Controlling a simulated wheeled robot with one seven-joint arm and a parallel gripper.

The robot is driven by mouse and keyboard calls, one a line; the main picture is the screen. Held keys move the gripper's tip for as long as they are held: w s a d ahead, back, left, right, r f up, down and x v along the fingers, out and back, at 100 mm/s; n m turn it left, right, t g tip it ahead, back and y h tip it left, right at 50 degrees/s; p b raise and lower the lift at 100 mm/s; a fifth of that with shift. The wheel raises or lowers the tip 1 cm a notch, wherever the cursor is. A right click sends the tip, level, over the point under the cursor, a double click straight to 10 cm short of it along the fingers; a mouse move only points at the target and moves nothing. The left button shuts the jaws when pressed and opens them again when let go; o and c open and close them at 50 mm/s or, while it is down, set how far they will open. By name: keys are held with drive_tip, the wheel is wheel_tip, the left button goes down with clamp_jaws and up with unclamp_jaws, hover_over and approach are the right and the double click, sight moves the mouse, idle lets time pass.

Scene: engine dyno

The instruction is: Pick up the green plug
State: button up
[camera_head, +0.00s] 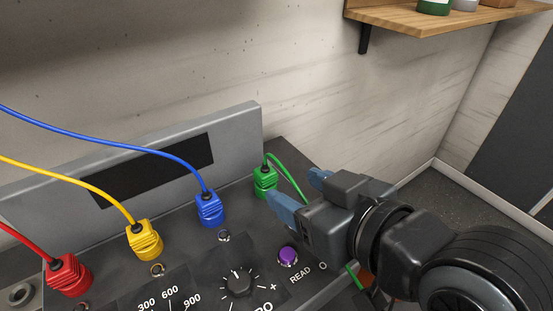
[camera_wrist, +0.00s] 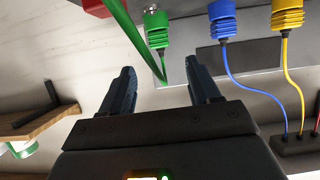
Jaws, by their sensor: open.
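The green plug (camera_head: 265,181) sits upright at the right end of the row of plugs on the dark console, with its green cable rising from its top and looping right behind my gripper. It also shows in the wrist view (camera_wrist: 157,30), at top centre beyond the fingertips. My gripper (camera_head: 294,184) is open, just right of the plug, with its blue-grey fingers pointing toward it. In the wrist view, nothing is gripped between the fingertips (camera_wrist: 160,68); the plug lies ahead, roughly in line with the gap.
A blue plug (camera_head: 210,208), a yellow plug (camera_head: 144,240) and a red plug (camera_head: 67,275) stand left of the green one, each with a cable. A purple button (camera_head: 288,255) and a dial (camera_head: 239,283) are in front. A grey panel (camera_head: 236,140) rises behind; a wooden shelf (camera_head: 440,28) hangs above right.

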sight(267, 173)
drive_tip(key=shift+p+x, duration=0.55)
drive_tip(key=shift+x, duration=3.3)
drive_tip(key=shift+c, duration=0.4)
drive_tip(key=c, duration=1)
